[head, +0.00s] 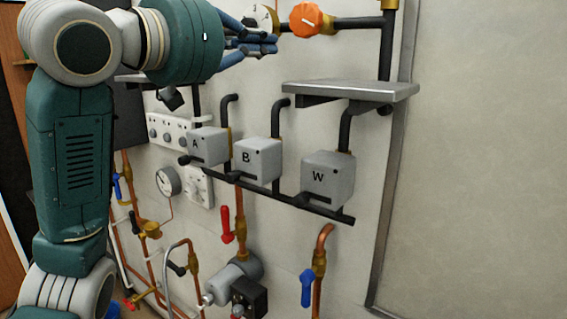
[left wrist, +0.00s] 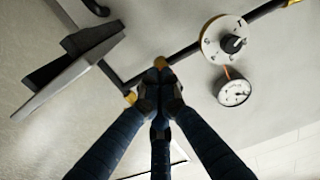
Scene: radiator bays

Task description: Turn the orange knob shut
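The orange knob (head: 306,19) is on the dark pipe at the top of the head view, with a white pointer mark on its face. My left gripper (head: 274,43) is just left of and below it in that view, apart from it in the picture; depth is hard to judge. In the left wrist view the blue fingers (left wrist: 160,92) converge with their tips together, nothing visible held. There the orange knob does not show; the fingertips overlap a brass fitting (left wrist: 160,63) on the pipe and may hide it. My right gripper is in neither view.
A white dial (head: 262,17) sits left of the knob, partly behind my fingers; it also shows in the left wrist view (left wrist: 225,40) with a gauge (left wrist: 234,92). A metal shelf (head: 350,91) juts out below right. Boxes A, B and W (head: 328,180) hang lower. Bare wall lies right.

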